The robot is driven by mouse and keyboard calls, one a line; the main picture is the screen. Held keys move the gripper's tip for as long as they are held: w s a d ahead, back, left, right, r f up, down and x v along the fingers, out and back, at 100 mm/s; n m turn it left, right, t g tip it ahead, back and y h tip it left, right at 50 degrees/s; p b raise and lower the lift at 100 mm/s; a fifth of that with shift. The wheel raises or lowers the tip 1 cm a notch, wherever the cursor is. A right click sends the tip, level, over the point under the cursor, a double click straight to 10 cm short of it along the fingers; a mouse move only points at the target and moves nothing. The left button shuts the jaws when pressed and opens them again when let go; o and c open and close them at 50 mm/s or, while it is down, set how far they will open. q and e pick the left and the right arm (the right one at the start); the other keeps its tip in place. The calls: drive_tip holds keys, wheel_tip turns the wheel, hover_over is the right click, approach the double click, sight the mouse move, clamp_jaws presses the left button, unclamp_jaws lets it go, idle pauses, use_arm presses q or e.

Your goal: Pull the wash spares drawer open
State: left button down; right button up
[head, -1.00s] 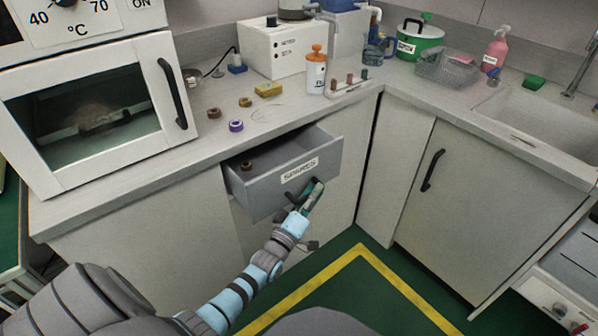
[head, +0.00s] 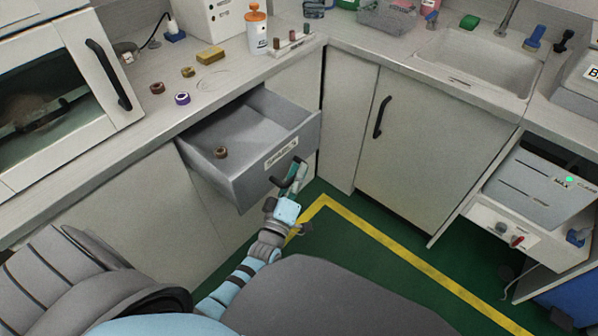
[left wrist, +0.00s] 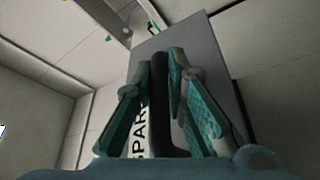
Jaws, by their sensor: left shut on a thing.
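The grey spares drawer (head: 250,188) stands pulled out of the cabinet below the worktop, its inside open to view. A white label (head: 282,152) is on its front. One small brown ring (head: 221,152) lies on the drawer floor. My left gripper (head: 294,172) is shut on the drawer's dark handle (head: 286,180). In the left wrist view the teal fingers of my left gripper (left wrist: 165,85) stand on both sides of the dark handle (left wrist: 160,110), beside the label (left wrist: 139,125). My right gripper is not in view.
An oven with a glass door (head: 60,95) stands on the worktop at left. Small rings (head: 182,98), a yellow sponge-like block (head: 210,55) and an orange-topped bottle (head: 256,28) are on the worktop. A cupboard door (head: 425,140) is to the right. Green floor with a yellow line (head: 400,255) lies below.

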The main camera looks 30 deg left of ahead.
use_arm(q)
drive_tip(key=c, duration=1.9)
unclamp_jaws()
drive_tip(key=shift+s, duration=0.15)
drive_tip(key=v, duration=1.1)
drive_tip(key=shift+s, duration=0.3)
drive_tip(key=shift+d+f, duration=0.1)
